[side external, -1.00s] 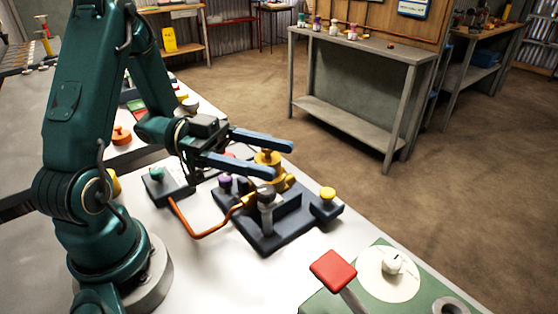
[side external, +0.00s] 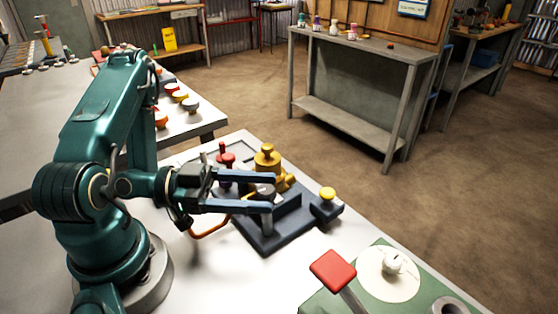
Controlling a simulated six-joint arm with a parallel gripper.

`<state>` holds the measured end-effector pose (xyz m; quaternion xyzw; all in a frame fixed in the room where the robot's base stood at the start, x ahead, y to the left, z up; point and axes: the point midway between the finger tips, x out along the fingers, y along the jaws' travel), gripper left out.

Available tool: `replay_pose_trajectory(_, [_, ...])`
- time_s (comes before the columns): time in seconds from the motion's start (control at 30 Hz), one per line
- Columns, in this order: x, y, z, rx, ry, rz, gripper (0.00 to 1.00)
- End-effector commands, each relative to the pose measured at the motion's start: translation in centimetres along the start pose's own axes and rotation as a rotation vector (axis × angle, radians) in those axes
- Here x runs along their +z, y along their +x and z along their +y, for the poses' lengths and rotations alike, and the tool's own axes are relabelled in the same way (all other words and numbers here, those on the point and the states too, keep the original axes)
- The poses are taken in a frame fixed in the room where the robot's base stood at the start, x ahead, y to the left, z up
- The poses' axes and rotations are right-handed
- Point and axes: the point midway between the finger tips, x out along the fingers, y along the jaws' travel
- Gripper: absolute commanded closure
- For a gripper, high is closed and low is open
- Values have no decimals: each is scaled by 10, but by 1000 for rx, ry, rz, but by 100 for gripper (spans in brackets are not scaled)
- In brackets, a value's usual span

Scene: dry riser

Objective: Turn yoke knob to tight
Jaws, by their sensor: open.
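The near finger crosses in front of the knob's lower part and the top of the post. I cannot tell whether either finger touches it. A brass valve body (side external: 267,163) stands just behind the far finger.
A yellow knob (side external: 327,193) sits on the plate's right end. A red fitting (side external: 226,157) stands behind the gripper. An orange pipe (side external: 211,228) curves below my wrist. A red square pad (side external: 333,270) and a white disc (side external: 388,274) are at front right.

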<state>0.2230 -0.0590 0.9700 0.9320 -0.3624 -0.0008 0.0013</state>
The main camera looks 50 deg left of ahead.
Motion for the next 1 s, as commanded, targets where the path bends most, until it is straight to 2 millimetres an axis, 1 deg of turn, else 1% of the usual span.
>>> replay_pose_trajectory(0.5, [0,41,1,7,3,-1,31])
replay_pose_trajectory(0.7, [0,48,1,4,3,0,31])
replay_pose_trajectory(0.97, [0,48,0,3,3,1,31])
replay_pose_trajectory(1.0, [0,48,0,3,3,1,34])
